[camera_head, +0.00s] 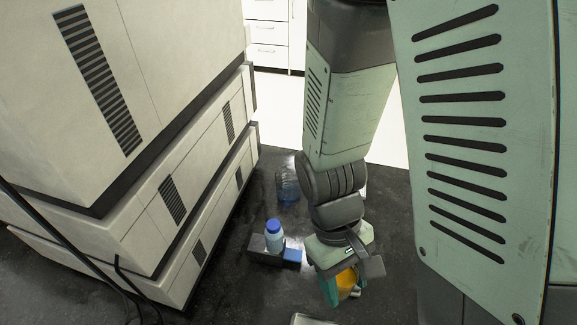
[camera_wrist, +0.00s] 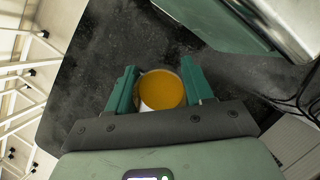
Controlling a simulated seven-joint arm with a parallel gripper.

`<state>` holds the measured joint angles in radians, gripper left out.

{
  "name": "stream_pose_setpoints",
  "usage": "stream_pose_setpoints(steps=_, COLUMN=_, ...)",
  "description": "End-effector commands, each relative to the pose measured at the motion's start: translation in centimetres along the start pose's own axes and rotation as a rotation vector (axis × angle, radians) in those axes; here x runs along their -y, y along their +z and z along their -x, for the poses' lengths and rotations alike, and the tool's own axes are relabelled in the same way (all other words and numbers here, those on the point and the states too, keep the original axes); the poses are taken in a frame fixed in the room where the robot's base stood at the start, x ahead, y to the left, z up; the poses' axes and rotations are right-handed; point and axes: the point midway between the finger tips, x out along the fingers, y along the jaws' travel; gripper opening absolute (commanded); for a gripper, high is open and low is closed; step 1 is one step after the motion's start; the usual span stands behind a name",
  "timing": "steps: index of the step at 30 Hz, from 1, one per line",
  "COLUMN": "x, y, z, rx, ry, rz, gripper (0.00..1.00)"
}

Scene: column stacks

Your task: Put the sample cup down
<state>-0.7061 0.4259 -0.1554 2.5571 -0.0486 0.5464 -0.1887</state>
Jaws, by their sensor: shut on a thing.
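The sample cup (camera_wrist: 161,90) is white with an orange-yellow top face or content. It sits between the two green fingers of my gripper (camera_wrist: 160,88), which is shut on it. In the head view the orange of the cup (camera_head: 346,281) shows between the fingers of my gripper (camera_head: 341,286), low at the centre right, over the dark bench. My arm hides part of the cup there. I cannot tell whether the cup touches the surface below.
A clear container (camera_head: 287,186) stands farther back. Large white instruments (camera_head: 130,150) fill the left. A pale item (camera_head: 313,319) lies at the bottom edge.

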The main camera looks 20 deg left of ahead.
Motion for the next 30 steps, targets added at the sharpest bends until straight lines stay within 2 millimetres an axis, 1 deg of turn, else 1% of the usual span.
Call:
stream_pose_setpoints(steps=8, x=-1.2, y=-5.0, z=1.0, rx=0.000, ry=0.114, rz=0.273, gripper=0.15)
stream_pose_setpoints(steps=11, x=-1.7, y=-7.6, z=1.5, rx=-0.001, ry=0.172, rz=0.412, gripper=0.15)
stream_pose_setpoints(steps=14, x=-2.3, y=-10.7, z=2.2, rx=-0.001, ry=0.244, rz=0.582, gripper=0.15)
stream_pose_setpoints(steps=17, x=-3.0, y=-14.6, z=3.2, rx=-0.001, ry=0.334, rz=0.799, gripper=0.15)
stream_pose_setpoints(steps=18, x=-3.4, y=-16.4, z=3.7, rx=-0.001, ry=0.377, rz=0.900, gripper=0.15)
stream_pose_setpoints(steps=20, x=-4.0, y=-19.4, z=4.6, rx=-0.001, ry=0.448, rz=1.069, gripper=0.15)
stream_pose_setpoints(steps=21, x=-4.4, y=-21.4, z=5.3, rx=-0.001, ry=0.498, rz=1.186, gripper=0.15)
stream_pose_setpoints(steps=23, x=-5.1, y=-24.3, z=6.3, rx=-0.001, ry=0.568, rz=1.355, gripper=0.15)
stream_pose_setpoints(steps=24, x=-5.5, y=-26.1, z=7.1, rx=-0.003, ry=0.612, rz=1.459, gripper=0.15)
stream_pose_setpoints(steps=27, x=-6.7, y=-30.0, z=8.8, rx=-0.004, ry=0.709, rz=1.692, gripper=0.15)
stream_pose_setpoints(steps=30, x=-8.1, y=-33.2, z=10.5, rx=-0.006, ry=0.792, rz=1.888, gripper=0.15)
